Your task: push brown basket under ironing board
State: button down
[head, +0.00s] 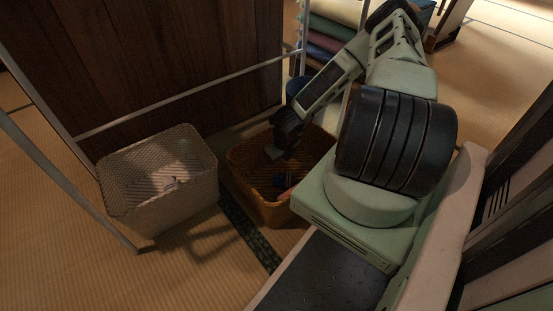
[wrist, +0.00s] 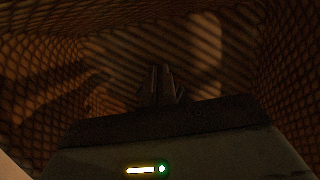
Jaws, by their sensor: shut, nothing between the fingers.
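The brown basket (head: 250,192) stands on the floor in the middle of the head view, right of a white basket. Its woven walls (wrist: 285,75) and slatted inner surface fill the wrist view. My gripper (head: 274,153) reaches down into the basket's opening from above. In the wrist view my gripper's fingers (wrist: 163,84) are together and hold nothing. Whether they touch the basket is not clear. Thin metal bars (head: 190,95), perhaps the ironing board's legs, stand behind and left of the baskets. No board top is visible.
The white basket (head: 165,202) is close to the brown basket's left side, beside the metal bars. A dark wooden panel (head: 150,60) is behind. Folded cloths (head: 335,25) are stacked at the back. Tatami floor (head: 60,260) is clear at the front left.

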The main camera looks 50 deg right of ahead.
aim_at(268, 165)
jog(key=b+x, duration=0.3)
jog(key=x, duration=0.3)
jog(key=shift+s, duration=0.1)
jog(key=w, duration=0.1)
jog(key=w+b, duration=0.2)
jog(key=shift+d+r, duration=0.15)
jog(key=shift+d, duration=0.15)
jog(key=shift+w+d+r, duration=0.1)
jog(key=shift+w, duration=0.3)
jog(key=shift+r, duration=0.1)
